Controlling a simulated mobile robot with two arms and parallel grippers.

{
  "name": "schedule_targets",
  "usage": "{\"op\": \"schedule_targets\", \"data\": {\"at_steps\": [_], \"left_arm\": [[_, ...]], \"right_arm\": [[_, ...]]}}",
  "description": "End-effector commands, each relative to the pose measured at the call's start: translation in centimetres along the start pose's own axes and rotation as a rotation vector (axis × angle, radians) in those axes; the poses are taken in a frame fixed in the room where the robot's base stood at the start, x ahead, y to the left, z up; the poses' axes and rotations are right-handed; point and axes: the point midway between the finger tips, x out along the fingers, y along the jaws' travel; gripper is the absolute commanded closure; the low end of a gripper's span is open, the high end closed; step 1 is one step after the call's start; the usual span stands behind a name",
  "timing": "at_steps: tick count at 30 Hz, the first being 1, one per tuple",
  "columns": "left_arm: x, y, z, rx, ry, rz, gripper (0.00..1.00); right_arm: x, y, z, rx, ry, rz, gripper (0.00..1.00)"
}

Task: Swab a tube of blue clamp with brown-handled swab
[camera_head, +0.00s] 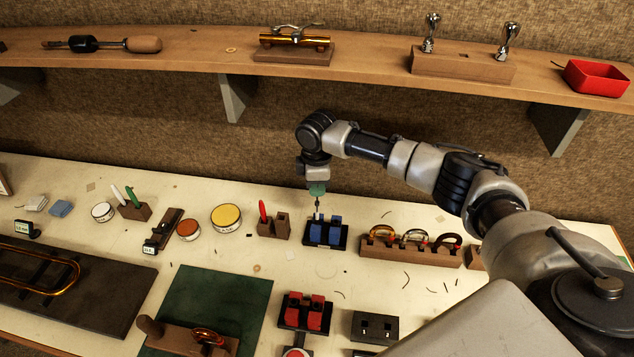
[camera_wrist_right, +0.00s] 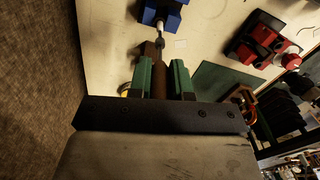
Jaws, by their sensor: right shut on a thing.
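The blue clamp (camera_head: 326,232) stands on a dark base on the bench, with two blue blocks side by side. It also shows at the top of the right wrist view (camera_wrist_right: 163,12). My right gripper (camera_head: 317,189) is above the clamp's left block, pointing down. In the right wrist view its green fingers (camera_wrist_right: 162,80) are shut on the brown handle (camera_wrist_right: 158,82) of the swab. The swab's thin shaft (camera_head: 317,207) runs down to the left block. Whether its tip is inside a tube cannot be told. My left gripper is not in view.
A wooden block with a red-handled tool (camera_head: 264,215) is left of the clamp. A wooden rack of rings (camera_head: 412,250) is right of it. A red clamp (camera_head: 305,313) stands in front on the bench. A shelf (camera_head: 200,50) runs above the bench.

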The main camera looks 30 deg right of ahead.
Motion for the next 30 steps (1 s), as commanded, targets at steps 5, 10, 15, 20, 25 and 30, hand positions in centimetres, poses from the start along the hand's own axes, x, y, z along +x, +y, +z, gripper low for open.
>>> {"op": "schedule_targets", "data": {"at_steps": [5,10,15,20,25,30], "left_arm": [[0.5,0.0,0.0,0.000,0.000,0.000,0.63],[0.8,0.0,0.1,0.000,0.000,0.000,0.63],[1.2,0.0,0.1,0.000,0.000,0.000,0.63],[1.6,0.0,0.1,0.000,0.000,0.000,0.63],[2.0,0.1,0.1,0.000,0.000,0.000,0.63],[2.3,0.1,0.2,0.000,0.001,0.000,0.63]], "right_arm": [[1.0,0.0,0.0,0.000,0.001,-0.001,1.00],[1.9,0.0,0.0,0.001,0.001,0.001,1.00],[2.8,0.0,0.0,0.000,0.001,0.001,1.00],[3.6,0.0,0.0,0.000,0.001,0.000,1.00],[4.4,0.0,0.0,0.001,0.001,0.000,1.00],[5.2,0.0,0.0,0.000,0.000,0.000,1.00]]}}
